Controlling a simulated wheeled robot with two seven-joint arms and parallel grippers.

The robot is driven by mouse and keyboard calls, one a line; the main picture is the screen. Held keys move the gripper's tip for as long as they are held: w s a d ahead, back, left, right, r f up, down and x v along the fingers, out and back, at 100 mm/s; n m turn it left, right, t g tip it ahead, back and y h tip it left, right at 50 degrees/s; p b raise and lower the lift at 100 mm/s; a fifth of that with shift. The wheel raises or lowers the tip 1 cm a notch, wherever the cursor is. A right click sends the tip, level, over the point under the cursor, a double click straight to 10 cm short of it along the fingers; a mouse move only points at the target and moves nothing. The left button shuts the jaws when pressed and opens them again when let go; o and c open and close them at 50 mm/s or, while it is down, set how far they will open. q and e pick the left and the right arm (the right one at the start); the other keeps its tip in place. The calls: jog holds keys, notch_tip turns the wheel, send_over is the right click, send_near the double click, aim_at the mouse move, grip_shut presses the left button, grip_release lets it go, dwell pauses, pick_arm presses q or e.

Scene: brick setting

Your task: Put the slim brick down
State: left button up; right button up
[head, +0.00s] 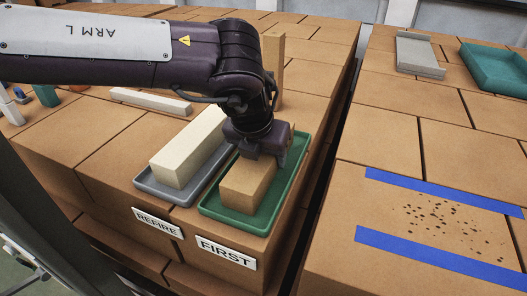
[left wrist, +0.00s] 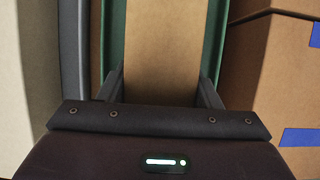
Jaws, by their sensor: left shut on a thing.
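A tan slim brick (head: 247,186) lies lengthwise in the green tray (head: 235,224) behind the FIRST label. My left gripper (head: 262,150) comes down from above and is shut across this brick. In the left wrist view the brick (left wrist: 165,45) runs between the two fingers of the gripper (left wrist: 165,90), with the green tray wall (left wrist: 215,45) beside it. I cannot tell whether the brick's underside touches the tray floor. My right gripper is not in view.
A grey tray (head: 160,189) with a cream brick (head: 187,150) stands close on the left, behind the REFIRE label (head: 157,222). A dark gap separates this stack from the right one, which has blue tape (head: 440,254), dark specks and another green tray (head: 497,70).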

pick_arm(q)
jog(key=o, duration=1.2)
jog(key=shift+c, duration=0.2)
jog(key=shift+o, duration=1.4)
jog(key=shift+r, duration=0.1)
jog(key=b+v, duration=0.1)
jog(key=v, duration=1.1)
jog(key=shift+s, duration=0.15)
